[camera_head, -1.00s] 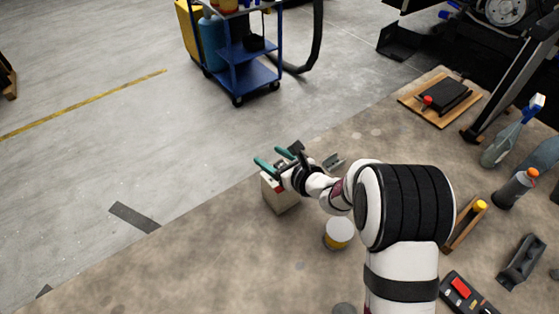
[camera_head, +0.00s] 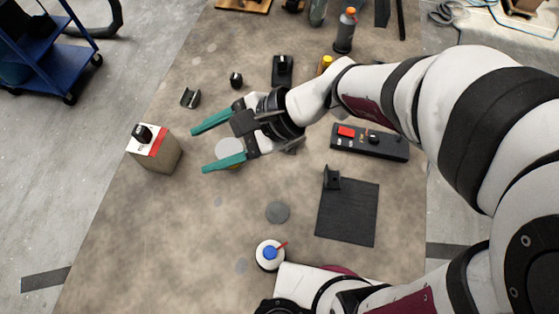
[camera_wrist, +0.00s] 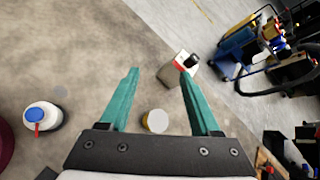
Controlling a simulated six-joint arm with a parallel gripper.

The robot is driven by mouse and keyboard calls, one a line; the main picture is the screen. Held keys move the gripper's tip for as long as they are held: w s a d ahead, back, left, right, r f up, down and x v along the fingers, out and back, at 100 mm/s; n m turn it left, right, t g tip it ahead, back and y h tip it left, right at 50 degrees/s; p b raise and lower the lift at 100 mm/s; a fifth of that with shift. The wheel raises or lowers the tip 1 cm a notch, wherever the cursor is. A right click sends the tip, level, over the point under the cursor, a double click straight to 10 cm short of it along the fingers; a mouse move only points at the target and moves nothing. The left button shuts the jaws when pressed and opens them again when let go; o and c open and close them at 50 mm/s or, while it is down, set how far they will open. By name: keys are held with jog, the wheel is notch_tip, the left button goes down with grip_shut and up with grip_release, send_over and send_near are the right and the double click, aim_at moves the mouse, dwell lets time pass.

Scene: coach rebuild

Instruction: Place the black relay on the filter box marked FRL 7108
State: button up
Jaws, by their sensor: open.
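A tan filter box (camera_head: 160,155) with a white and red top stands at the left of the mat in the head view; its marking is not readable. A small black piece, which looks like the relay (camera_head: 142,133), rests on its top. My gripper (camera_head: 198,150) is open and empty, to the right of the box and apart from it, with its teal fingers pointing toward it. In the wrist view, the box (camera_wrist: 168,72) shows beyond the fingers, partly behind the right one, with the relay (camera_wrist: 192,61) on top.
A white-lidded can (camera_head: 229,150) stands under my gripper. A small black knob (camera_head: 236,79) and a grey bracket (camera_head: 190,97) lie behind. A control panel (camera_head: 370,142), a black plate (camera_head: 347,212) and a blue-capped bottle (camera_head: 270,254) are nearer. The mat in front of the box is clear.

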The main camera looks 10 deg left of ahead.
jog(key=s+d+f+n+t+h, duration=0.1)
jog(key=s+d+n+h, duration=0.1)
jog(key=d, duration=0.9)
jog(key=s+d+f+n+t+h, duration=0.1)
jog(key=s+d+h, duration=0.3)
jog(key=d, duration=0.8)
jog(key=h, duration=0.2)
jog(key=shift+s+n+h, duration=0.2)
jog(key=shift+n+h, duration=0.1)
jog(key=shift+n, duration=0.1)
